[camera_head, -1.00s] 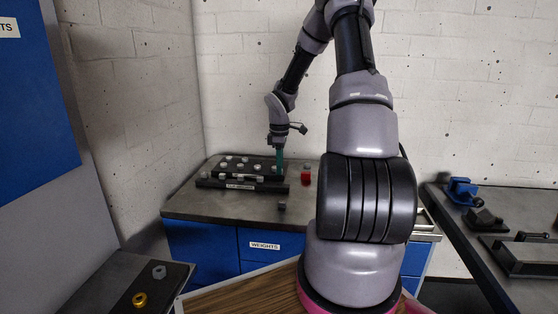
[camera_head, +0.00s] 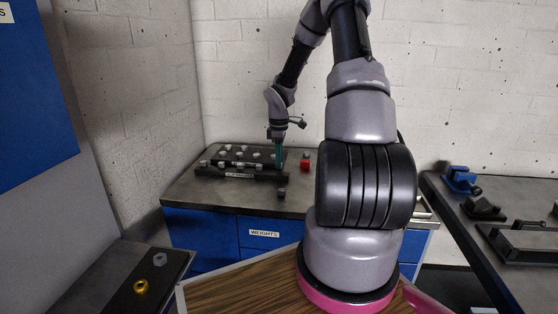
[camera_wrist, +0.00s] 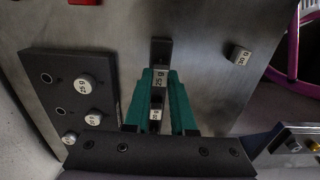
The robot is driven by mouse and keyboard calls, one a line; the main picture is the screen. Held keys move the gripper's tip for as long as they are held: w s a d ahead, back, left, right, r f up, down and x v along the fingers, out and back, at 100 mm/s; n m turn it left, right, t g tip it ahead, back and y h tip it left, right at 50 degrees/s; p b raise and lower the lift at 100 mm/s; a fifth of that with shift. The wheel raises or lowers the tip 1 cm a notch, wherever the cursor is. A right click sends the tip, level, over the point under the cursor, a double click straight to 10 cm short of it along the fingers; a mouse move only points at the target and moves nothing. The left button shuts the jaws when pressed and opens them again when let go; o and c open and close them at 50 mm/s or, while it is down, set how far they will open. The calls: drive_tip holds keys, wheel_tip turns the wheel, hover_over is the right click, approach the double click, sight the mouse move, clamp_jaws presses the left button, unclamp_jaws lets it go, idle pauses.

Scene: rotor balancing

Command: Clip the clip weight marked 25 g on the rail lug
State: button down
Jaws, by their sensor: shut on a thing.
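My gripper (camera_wrist: 160,78) has green fingers shut on a dark clip weight (camera_wrist: 160,52). A white label reading 25 g shows between the fingertips in the wrist view. In the head view my gripper (camera_head: 279,163) points down at the right end of the dark weight rack (camera_head: 240,175). The held weight is hidden there, and I cannot tell whether it has left the rack. A second white label (camera_wrist: 155,114) shows between the fingers, closer to the dark bar. I cannot make out the rail lug in either view.
Round labelled weights (camera_wrist: 85,84) stand on the rack plate beside my gripper. A small labelled block (camera_wrist: 239,55) lies loose on the metal table. A red object (camera_head: 305,161) stands right of the rack. A second bench (camera_head: 500,240) with blue and dark fixtures is at right.

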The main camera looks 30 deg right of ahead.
drive_tip(key=shift+f, duration=0.7)
drive_tip(key=c, duration=0.7)
unclamp_jaws()
drive_tip(key=shift+c, duration=0.7)
drive_tip(key=shift+r, duration=3.05)
